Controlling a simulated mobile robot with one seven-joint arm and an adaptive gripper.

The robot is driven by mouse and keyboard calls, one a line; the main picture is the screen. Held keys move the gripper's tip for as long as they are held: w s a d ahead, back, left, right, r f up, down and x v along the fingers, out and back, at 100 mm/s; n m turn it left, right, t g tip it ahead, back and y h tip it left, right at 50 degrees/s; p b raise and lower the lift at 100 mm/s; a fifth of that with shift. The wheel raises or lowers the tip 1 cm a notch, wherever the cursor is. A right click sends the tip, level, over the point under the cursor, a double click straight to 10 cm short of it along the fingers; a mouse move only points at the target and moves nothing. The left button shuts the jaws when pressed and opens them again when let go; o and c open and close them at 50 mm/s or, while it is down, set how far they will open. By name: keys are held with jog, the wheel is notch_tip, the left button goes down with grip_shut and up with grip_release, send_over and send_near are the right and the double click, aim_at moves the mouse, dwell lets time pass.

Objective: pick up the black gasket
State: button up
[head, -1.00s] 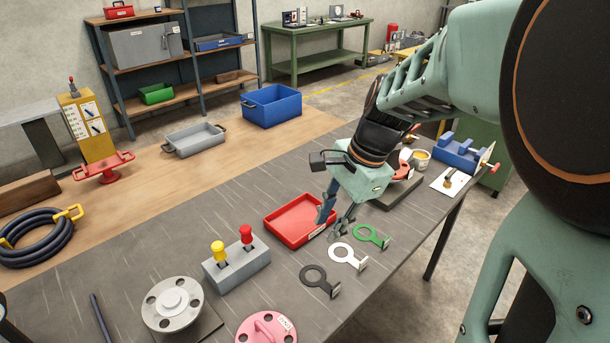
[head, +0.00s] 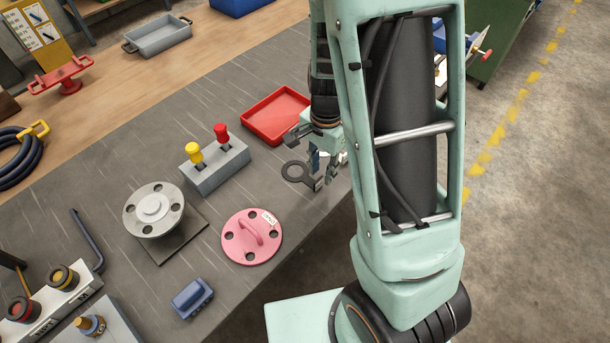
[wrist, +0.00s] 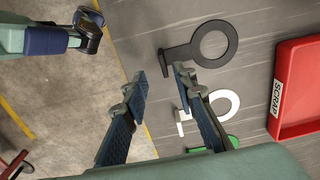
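The black gasket (head: 309,180), a flat ring with a tab, lies on the grey table near its edge. In the wrist view the black gasket (wrist: 182,54) has its ring to the right and its upturned tab end just beyond the gap between my fingertips. My gripper (wrist: 160,74) is open and empty, pointing down at the tab; it also shows in the head view (head: 323,170). The right finger overlaps the gasket's neck in the picture. I cannot tell whether it touches.
A white gasket (wrist: 223,97) and a green gasket (wrist: 233,141) lie beside it, partly behind my right finger. A red tray (head: 276,116) marked SCRAP stands close by. A pink flange cover (head: 251,237) and a grey block with yellow and red knobs (head: 214,166) lie left.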

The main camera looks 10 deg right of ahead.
aim_at(318, 180)
jog(key=f, duration=0.5)
jog(key=shift+w+a, duration=0.15)
jog(key=shift+a, duration=0.15)
grip_shut()
